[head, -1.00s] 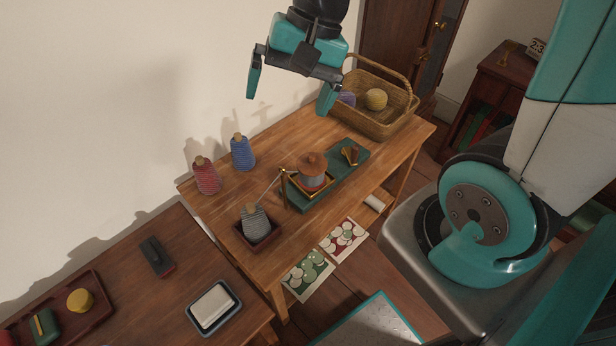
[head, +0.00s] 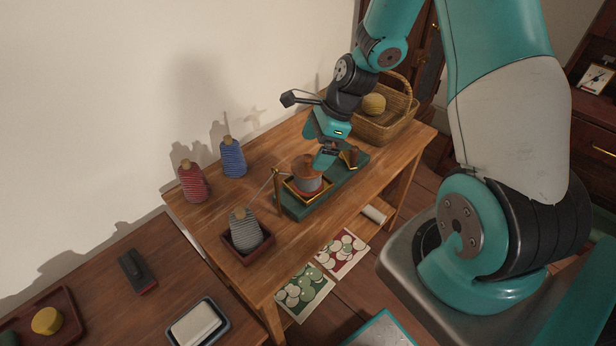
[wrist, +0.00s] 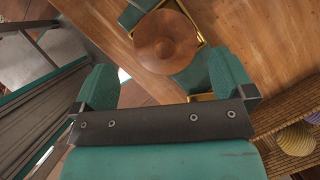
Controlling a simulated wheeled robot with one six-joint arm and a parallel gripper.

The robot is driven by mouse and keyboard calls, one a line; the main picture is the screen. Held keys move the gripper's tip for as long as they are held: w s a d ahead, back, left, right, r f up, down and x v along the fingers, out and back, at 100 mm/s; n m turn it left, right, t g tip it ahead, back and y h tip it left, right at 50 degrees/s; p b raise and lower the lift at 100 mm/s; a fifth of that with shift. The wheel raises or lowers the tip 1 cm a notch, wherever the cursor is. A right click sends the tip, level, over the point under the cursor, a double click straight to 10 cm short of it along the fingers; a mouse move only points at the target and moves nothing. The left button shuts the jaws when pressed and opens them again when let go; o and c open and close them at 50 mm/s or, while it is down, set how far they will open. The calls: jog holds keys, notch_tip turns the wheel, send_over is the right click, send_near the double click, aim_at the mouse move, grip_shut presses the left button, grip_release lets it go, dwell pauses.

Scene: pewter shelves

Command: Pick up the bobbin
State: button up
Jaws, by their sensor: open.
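The bobbin (head: 307,181) stands upright on a green winder base (head: 295,208), inside a square brass frame. It has a brown wooden top and reddish and grey bands below. In the wrist view I see the bobbin's round top (wrist: 166,42) from above. My gripper (head: 318,150) is over the winder, just above and beside the bobbin. It is open and empty. In the wrist view my gripper (wrist: 165,74) has its fingers well apart, with the bobbin's top ahead, between their lines. Contact does not show.
A brass post (head: 279,192) stands left of the bobbin, with a strand toward the grey cone (head: 243,228) in its box. A wooden peg (head: 350,156) is close on the right.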

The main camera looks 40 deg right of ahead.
aim_at(305, 166)
jog(key=x, duration=0.6)
jog(key=shift+w+f+b, duration=0.25)
jog(key=shift+f+b, duration=0.05)
jog(key=shift+f, duration=0.05)
jog(key=c, duration=0.7)
